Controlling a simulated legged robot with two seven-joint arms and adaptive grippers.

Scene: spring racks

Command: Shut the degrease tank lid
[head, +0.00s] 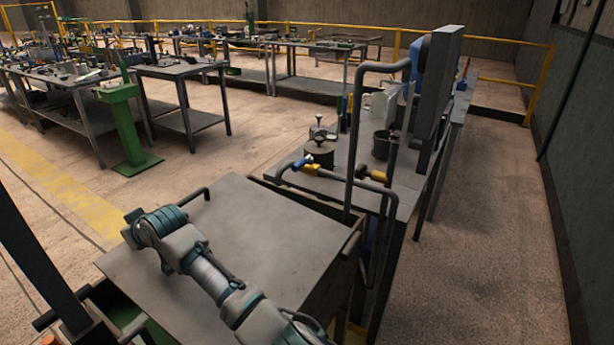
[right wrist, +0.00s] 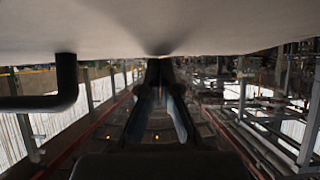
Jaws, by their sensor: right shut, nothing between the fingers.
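The degrease tank lid (head: 275,235) is a broad flat grey plate in the lower middle of the head view, with a dark bar handle (head: 192,197) on its far left edge. Green tank body (head: 150,330) shows below its near left edge; I cannot tell the lid's exact angle. My right arm reaches across the lid from the bottom, hiding part of it. In the right wrist view, my right gripper (right wrist: 160,75) is shut and empty, its tips close under a pale surface that looks like the lid, with the handle (right wrist: 66,85) to the left. Touching is unclear. My left gripper is not in view.
A bent dark pipe frame (head: 352,150) and a bench (head: 405,185) with pots and tools stand right behind the tank. A dark post (head: 40,255) rises at the left. Open floor (head: 480,250) lies to the right.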

